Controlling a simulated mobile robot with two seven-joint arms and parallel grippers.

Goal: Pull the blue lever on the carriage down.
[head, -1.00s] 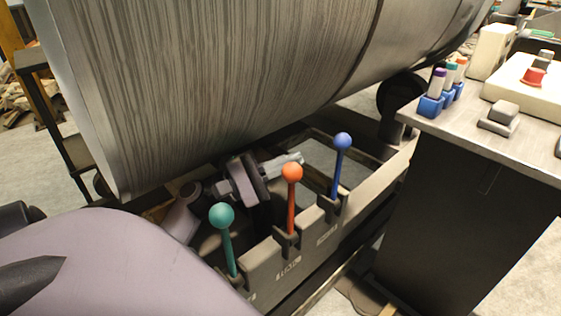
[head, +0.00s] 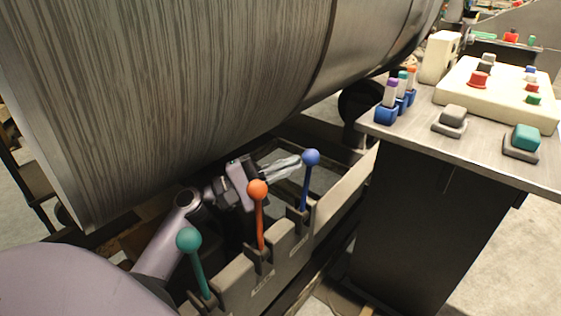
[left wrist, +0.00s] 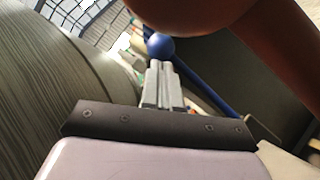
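The blue lever (head: 306,183) stands upright on the carriage rail (head: 335,205), its round blue knob on top. It is the farthest of three levers, beyond the orange lever (head: 259,215) and the green lever (head: 195,265). My left gripper (head: 298,162) reaches past the orange lever, and its tips are close beside the blue knob. In the left wrist view, the fingers (left wrist: 158,66) lie together with nothing seen between them. The blue knob (left wrist: 160,45) shows just beyond the tips, and I cannot tell whether they touch. My right gripper is not in view.
A large grey roll (head: 190,90) hangs over the left side. A control desk (head: 475,165) with buttons stands at the right. The orange lever (left wrist: 285,55) looms close at the top right of the left wrist view.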

